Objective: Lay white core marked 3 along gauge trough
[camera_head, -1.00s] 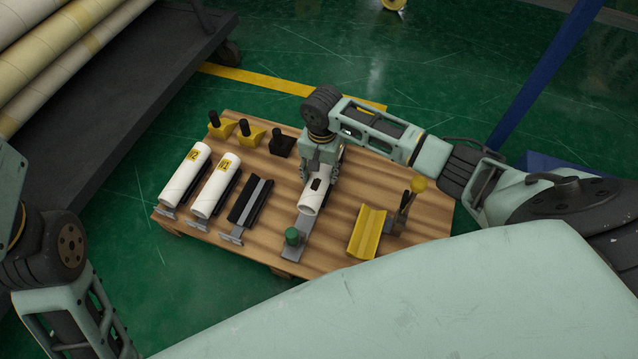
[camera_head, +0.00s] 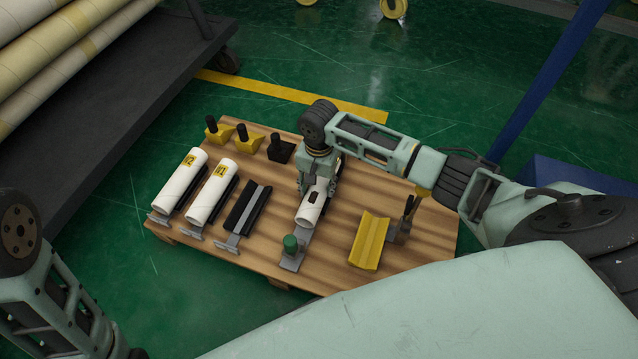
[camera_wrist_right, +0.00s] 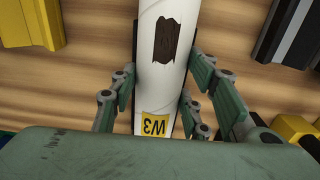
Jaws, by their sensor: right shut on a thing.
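The white core (camera_head: 311,212) has a dark patch on top. Its yellow label reads W3 in the right wrist view (camera_wrist_right: 155,124). My right gripper (camera_head: 318,190) is shut on it from both sides, with the fingers beside the core (camera_wrist_right: 168,85). The core lies lengthwise over a grey trough (camera_head: 292,261) with a green knob (camera_head: 290,243) at its near end. The core's near end is just short of the knob. The core hides most of the trough, so I cannot tell whether it touches. My left gripper is out of view.
Two white cores, marked W2 (camera_head: 180,182) and W1 (camera_head: 213,192), lie at left beside an empty black trough (camera_head: 247,208). A yellow V-block (camera_head: 370,241) stands at right. Black-handled blocks (camera_head: 246,138) stand at the back. All are on a wooden pallet (camera_head: 335,262).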

